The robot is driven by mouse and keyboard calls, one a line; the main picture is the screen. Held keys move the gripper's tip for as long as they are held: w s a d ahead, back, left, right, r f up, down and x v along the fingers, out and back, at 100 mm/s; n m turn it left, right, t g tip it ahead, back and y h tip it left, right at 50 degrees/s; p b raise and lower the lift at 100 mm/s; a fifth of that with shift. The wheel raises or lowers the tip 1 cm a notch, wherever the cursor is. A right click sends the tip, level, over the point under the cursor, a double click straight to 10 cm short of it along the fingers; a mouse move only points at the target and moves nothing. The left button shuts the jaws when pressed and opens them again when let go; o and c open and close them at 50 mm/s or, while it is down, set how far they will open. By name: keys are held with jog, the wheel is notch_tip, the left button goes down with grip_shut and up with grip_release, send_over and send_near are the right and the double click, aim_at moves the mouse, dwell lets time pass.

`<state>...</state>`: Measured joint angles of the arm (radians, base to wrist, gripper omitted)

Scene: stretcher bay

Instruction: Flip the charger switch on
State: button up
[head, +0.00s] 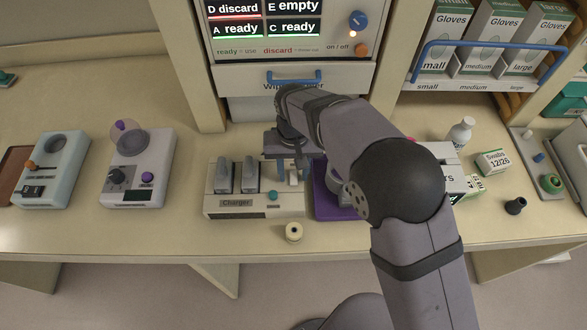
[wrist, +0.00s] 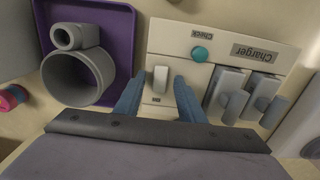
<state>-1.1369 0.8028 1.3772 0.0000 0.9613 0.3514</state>
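The charger (head: 288,212) is a cream box on the bench with a "Charger" label, a teal Check button (wrist: 200,54) and grey units standing in its slots. It also shows in the wrist view (wrist: 172,37), upside down. Its pale rocker switch (wrist: 160,79) sits near a small mark that seems to read ON; I cannot tell which way it is tipped. My gripper (wrist: 157,82) is open and empty, its bluish fingertips on either side of the switch with gaps. In the head view my gripper (head: 290,172) is over the charger's right part, mostly hidden by my wrist.
A purple tray (wrist: 121,40) with a grey cup-like piece (wrist: 77,78) adjoins the charger. A small cream spool (head: 293,232) lies in front. Two other devices (head: 140,180) (head: 52,175) stand left. Supplies boxes and a white bottle (head: 460,132) are at right.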

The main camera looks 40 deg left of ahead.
jog(key=shift+c, duration=0.6)
grip_shut()
jog(key=shift+r+p, duration=0.1)
jog(key=shift+p, duration=0.2)
jog(key=shift+w+a+g+h+p, duration=0.15)
jog(key=shift+g+h+p, duration=0.2)
jog(key=shift+p, duration=0.35)
jog(key=shift+w+a+g+h+p, duration=0.1)
jog(key=shift+w+g+h+p, duration=0.05)
jog(key=shift+g+h+p, duration=0.25)
